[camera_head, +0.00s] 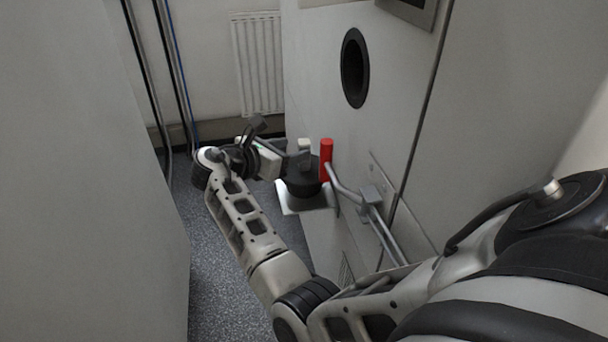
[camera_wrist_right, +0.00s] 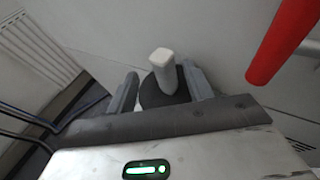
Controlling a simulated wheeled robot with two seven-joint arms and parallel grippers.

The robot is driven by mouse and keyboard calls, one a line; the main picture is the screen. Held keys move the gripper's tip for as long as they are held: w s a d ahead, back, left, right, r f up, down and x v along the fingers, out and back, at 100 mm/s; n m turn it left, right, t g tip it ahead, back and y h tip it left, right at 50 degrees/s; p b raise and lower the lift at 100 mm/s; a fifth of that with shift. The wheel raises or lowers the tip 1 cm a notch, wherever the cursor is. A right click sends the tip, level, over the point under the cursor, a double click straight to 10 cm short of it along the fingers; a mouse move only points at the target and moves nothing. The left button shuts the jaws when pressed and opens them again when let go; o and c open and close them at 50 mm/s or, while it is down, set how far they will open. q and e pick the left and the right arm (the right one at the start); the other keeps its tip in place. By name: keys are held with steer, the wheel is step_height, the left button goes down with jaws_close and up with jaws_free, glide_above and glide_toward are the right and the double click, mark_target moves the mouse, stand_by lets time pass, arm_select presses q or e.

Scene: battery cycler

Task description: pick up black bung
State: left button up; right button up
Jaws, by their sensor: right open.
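The black bung (camera_head: 301,184) is a round black plug with a pale upright handle. It rests on a small metal shelf (camera_head: 290,208) on the cabinet's side. In the right wrist view, the bung's pale handle (camera_wrist_right: 163,66) stands up between the finger lines, with the black body below it. My right gripper (camera_head: 293,153) is at the bung, its fingers open on either side of the handle. It also shows in the right wrist view (camera_wrist_right: 162,86), and I cannot tell whether a finger touches the bung. My left gripper is not in view.
A red cylinder (camera_head: 326,160) on a bent metal bar (camera_head: 345,188) stands just right of the bung, close to the gripper. The cabinet (camera_head: 312,65) has a round black opening (camera_head: 355,68) above. Pipes and a radiator (camera_head: 258,62) line the back wall. The speckled floor (camera_head: 222,270) is clear.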

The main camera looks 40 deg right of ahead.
mark_target(300, 149)
steer(key=x, duration=0.4)
steer(key=shift+s, duration=0.25)
steer(key=shift+d+f, duration=0.15)
steer(key=shift+d, duration=0.25)
jaws_close()
steer(key=shift+w, duration=0.1)
